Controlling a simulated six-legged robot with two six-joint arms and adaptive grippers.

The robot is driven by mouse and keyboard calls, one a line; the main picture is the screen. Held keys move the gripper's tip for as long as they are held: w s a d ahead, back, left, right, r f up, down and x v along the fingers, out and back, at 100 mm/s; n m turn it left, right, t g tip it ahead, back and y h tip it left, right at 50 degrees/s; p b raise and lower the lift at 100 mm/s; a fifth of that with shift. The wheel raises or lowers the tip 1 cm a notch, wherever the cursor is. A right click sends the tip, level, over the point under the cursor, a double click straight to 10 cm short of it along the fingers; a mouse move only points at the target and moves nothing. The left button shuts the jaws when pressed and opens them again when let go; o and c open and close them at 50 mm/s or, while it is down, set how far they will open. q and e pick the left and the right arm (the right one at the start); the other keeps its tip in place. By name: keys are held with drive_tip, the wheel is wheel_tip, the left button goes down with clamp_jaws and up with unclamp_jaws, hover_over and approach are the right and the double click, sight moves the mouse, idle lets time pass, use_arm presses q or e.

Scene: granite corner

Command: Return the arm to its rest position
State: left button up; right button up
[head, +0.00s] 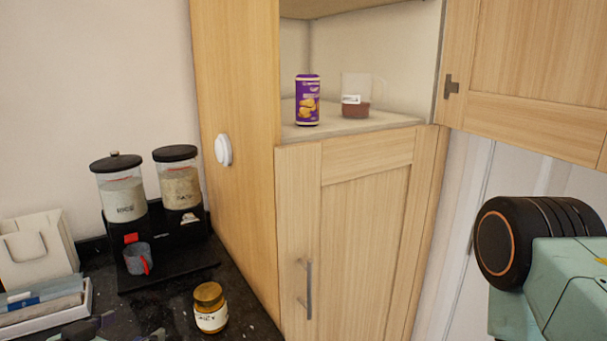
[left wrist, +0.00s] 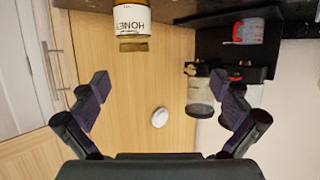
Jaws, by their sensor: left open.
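My left gripper (left wrist: 160,92) shows in the left wrist view with its two dark fingers spread wide and nothing between them. That view is upside down and looks toward the wooden cabinet side. A honey jar (left wrist: 132,20) shows at its top edge, beyond the fingers and apart from them. In the head view, only dark purplish parts, seemingly of this gripper, show at the bottom left edge, left of the honey jar (head: 210,308). A mint and black link of my own arm fills the lower right of the head view. My right gripper is not visible.
A black stand (head: 168,262) holds two dispensers (head: 122,198) (head: 180,188) and a grey cup (head: 138,258). An open cabinet door (head: 530,70) sticks out at upper right.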

use_arm(q)
drive_tip(key=shift+d, duration=0.65)
drive_tip(key=shift+s+a, duration=0.1)
drive_tip(key=shift+s, duration=0.05)
